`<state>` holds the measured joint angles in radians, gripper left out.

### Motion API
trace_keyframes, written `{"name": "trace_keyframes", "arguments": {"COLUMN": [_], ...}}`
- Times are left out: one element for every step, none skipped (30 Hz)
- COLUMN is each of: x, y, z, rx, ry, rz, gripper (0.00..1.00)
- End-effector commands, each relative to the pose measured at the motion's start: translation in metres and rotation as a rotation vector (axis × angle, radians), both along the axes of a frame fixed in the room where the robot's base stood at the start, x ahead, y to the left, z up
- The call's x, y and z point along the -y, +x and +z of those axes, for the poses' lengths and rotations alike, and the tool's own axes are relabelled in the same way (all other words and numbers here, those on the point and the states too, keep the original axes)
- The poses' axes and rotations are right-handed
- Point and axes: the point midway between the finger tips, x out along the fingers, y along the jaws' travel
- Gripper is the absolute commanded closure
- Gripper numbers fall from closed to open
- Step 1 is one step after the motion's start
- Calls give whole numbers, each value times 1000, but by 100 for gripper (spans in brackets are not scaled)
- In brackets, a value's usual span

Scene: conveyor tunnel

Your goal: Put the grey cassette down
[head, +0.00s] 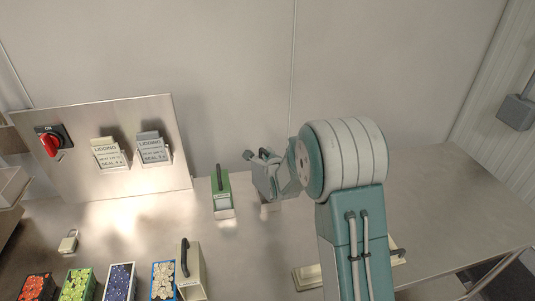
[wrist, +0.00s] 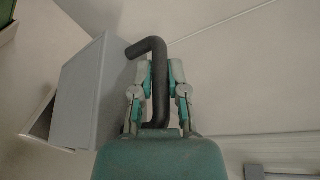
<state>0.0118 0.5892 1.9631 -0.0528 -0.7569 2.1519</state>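A pale base (head: 270,207) shows just under the cassette. I cannot tell whether the cassette touches it.
A green cassette (head: 222,190) stands just left. A cream cassette (head: 191,272) and several bins of coloured pieces, including a blue one (head: 119,282), line the front left. A padlock (head: 68,241) lies behind them. A panel (head: 95,160) has a red switch (head: 52,144).

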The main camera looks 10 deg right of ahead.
Motion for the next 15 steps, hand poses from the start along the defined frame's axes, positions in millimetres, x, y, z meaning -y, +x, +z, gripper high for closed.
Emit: {"name": "trace_keyframes", "arguments": {"x": [0, 0, 0, 0, 0, 0, 0, 0, 0, 0, 0, 0, 0, 0, 0], "y": [0, 0, 0, 0, 0, 0, 0, 0, 0, 0, 0, 0, 0, 0, 0], "z": [0, 1, 1, 1, 1, 1, 1, 1, 1, 1, 1, 1, 2, 4, 7], "rx": [1, 1, 1, 1, 1, 1, 1, 1, 1, 1, 1, 1, 1, 2, 3], "ry": [0, 0, 0, 0, 0, 0, 0, 0, 0, 0, 0, 0, 0, 0, 0], "rz": [0, 0, 0, 0, 0, 0, 0, 0, 0, 0, 0, 0, 0, 0, 1], "gripper": [55, 47, 47, 47, 47, 47, 47, 47, 47, 47, 47, 47, 47, 47, 47]}}
